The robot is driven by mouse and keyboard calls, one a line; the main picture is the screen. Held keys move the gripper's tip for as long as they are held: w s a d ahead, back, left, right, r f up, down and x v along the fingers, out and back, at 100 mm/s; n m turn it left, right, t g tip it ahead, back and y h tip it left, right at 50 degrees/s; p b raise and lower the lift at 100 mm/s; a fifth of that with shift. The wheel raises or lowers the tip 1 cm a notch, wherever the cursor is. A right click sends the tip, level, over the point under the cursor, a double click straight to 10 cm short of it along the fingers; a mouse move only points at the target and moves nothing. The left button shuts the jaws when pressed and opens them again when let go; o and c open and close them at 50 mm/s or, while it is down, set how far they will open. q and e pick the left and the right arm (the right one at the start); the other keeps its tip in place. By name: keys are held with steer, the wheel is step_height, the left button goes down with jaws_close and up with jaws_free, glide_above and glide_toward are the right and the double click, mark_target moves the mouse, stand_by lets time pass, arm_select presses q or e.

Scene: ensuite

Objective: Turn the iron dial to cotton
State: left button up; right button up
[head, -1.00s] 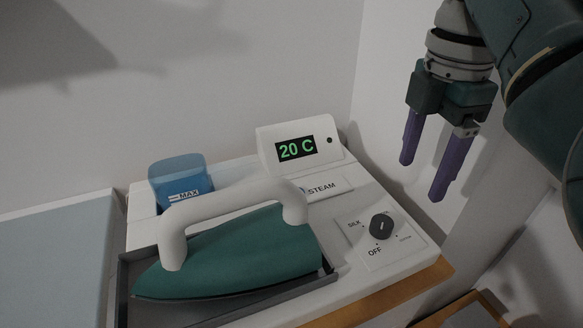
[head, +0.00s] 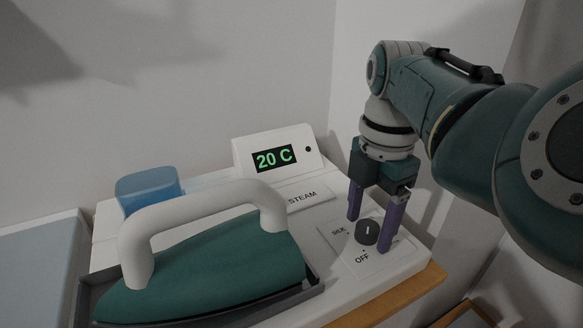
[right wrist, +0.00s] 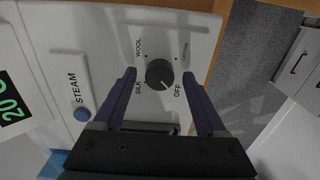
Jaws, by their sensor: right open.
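The iron dial (head: 367,231) is a dark round knob on the white ironing station (head: 330,290), with labels SILK, WOOL, OFF and a fainter one around it. In the right wrist view the dial (right wrist: 159,73) has a pale mark pointing toward OFF. My right gripper (head: 372,232) is open, its purple fingers pointing down on either side of the dial. In the right wrist view a gap shows between the dial and each finger of the gripper (right wrist: 164,78). The green iron (head: 210,262) with its white handle rests in a grey tray. My left gripper is not in view.
A display (head: 274,159) reading 20 C stands at the back of the station. A blue water tank (head: 148,190) is at the back left. A STEAM button (right wrist: 82,114) sits beside the dial panel. A wall is close behind.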

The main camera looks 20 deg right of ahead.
jaws_close()
stand_by(0.6)
